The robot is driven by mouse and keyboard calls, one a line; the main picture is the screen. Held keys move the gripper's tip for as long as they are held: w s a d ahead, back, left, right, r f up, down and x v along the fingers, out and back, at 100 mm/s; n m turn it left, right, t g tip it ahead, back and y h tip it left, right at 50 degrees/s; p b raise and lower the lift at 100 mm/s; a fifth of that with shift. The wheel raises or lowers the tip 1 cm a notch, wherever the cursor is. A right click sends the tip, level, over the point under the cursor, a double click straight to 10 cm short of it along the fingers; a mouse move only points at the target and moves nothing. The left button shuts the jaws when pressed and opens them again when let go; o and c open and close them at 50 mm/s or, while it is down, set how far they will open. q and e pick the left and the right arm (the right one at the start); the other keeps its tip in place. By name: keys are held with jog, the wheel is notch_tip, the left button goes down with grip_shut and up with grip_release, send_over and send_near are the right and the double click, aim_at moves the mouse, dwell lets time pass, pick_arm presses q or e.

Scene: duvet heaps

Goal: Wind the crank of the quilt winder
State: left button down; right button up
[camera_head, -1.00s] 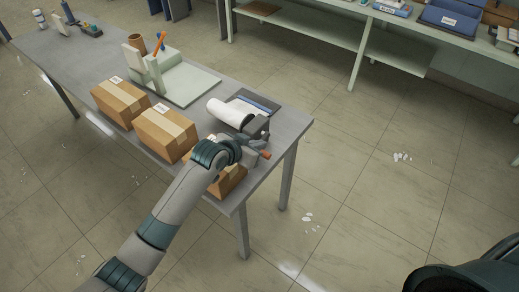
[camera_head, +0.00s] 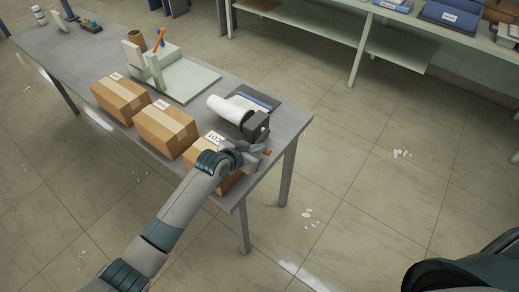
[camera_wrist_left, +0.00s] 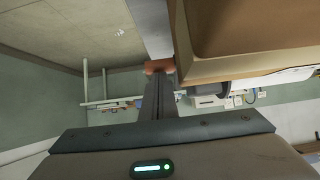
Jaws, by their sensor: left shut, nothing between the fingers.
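The quilt winder stands at the right end of the grey table, with a white roll (camera_head: 230,109) and a dark end block (camera_head: 256,126). Its orange crank handle (camera_head: 267,152) shows just past my left gripper (camera_head: 258,160). In the left wrist view the orange handle (camera_wrist_left: 159,66) appears at the tip of my shut left fingers (camera_wrist_left: 158,102). I cannot tell whether they touch it. Nothing shows between the fingers. The crank arm is mostly hidden by the gripper. My right gripper is out of view.
A cardboard box (camera_head: 228,182) sits close under my left wrist; it fills the upper right of the wrist view (camera_wrist_left: 245,40). More boxes (camera_head: 167,128) line the table's front edge. A pale green stand (camera_head: 190,87) is behind them.

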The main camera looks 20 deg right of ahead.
pick_arm(q)
jog(key=shift+a+f+t+h+b, duration=0.1)
jog(key=shift+f+t+h+b, duration=0.4)
jog(key=shift+b, duration=0.45)
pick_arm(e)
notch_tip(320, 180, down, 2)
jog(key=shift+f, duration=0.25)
pick_arm(q)
jog(key=shift+r, duration=0.15)
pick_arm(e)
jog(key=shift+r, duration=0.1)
